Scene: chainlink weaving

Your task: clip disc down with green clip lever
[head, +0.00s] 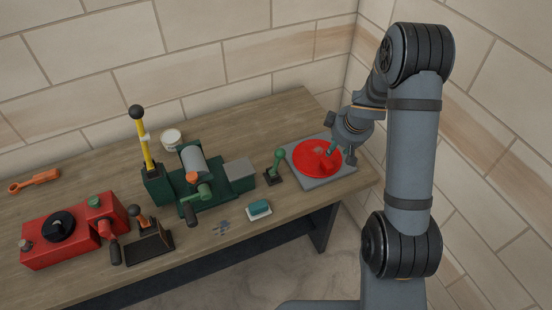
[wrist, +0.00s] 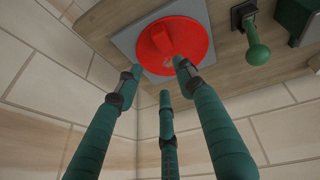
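The red disc (head: 311,165) lies on a square grey plate (head: 322,181) at the right end of the table. It has a raised red block on top and also shows at the top of the wrist view (wrist: 200,45). The green lever (head: 279,160) stands upright on a small dark base, just left of the plate; in the wrist view it is at the right (wrist: 257,50), with a round knob. My gripper (wrist: 160,78) has three teal fingers spread apart with nothing between them. It is over the disc's right side; whether a fingertip touches the disc I cannot tell.
A green machine (head: 210,190) with a yellow lever (head: 144,140) stands mid-table. A red box (head: 70,235) is at the left. A teal block (head: 260,208) lies near the front edge. Brick walls close off the back and right. The table behind the green lever is clear.

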